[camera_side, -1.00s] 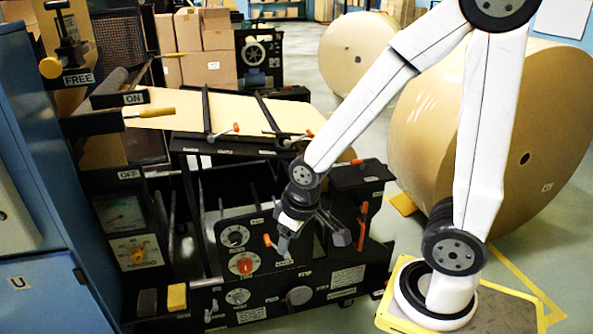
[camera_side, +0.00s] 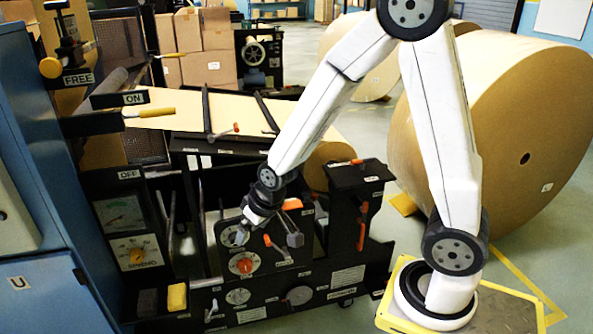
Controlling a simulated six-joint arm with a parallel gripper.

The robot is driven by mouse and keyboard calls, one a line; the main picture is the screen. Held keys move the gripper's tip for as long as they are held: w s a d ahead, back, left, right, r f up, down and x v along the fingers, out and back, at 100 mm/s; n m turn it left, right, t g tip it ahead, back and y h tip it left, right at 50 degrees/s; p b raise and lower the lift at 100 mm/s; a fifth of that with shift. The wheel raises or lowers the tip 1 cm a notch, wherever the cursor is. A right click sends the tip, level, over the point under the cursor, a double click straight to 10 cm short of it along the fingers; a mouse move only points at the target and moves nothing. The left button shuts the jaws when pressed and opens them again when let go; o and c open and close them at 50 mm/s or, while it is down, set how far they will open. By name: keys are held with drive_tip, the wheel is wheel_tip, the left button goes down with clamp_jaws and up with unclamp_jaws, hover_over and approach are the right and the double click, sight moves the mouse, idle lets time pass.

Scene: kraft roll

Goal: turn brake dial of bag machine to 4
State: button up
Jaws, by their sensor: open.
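The black bag machine (camera_side: 330,255) has several dials on its front panel. A white-faced upper dial (camera_side: 228,236) is partly covered by my gripper. Just below it is a dial with an orange knob (camera_side: 244,264), in clear view. My gripper (camera_side: 268,238) is open and empty, fingers spread. Its left finger is at the upper dial's right side; I cannot tell whether they touch.
Orange-handled levers (camera_side: 362,222) stick out on the right of the machine. A round grey knob (camera_side: 299,295) is low on the panel. A blue cabinet (camera_side: 50,200) stands left; a large kraft roll (camera_side: 490,130) stands right.

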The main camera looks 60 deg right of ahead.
drive_tip(key=w+d+f+m+t+h, duration=0.1)
drive_tip(key=w+d+f+m+t, duration=0.15)
drive_tip(key=w+f, duration=0.45)
drive_tip(key=w+d+f+m+t+h, duration=0.1)
drive_tip(key=w+d+f+t+h, duration=0.3)
drive_tip(key=w, duration=0.6)
drive_tip(key=d+f+m+h, duration=0.1)
drive_tip(key=d+f+m, duration=0.1)
drive_tip(key=f, duration=0.6)
drive_tip(key=d+f+m+h, duration=0.2)
drive_tip(key=d+f, duration=0.3)
drive_tip(key=f, duration=0.4)
drive_tip(key=shift+w+d+h, duration=0.15)
drive_tip(key=shift+d+h, duration=0.1)
drive_tip(key=shift+h, duration=0.05)
drive_tip(key=shift+g, duration=0.25)
drive_tip(key=x, duration=0.7)
drive_tip(key=shift+w+d+f, duration=0.15)
drive_tip(key=shift+w, duration=0.1)
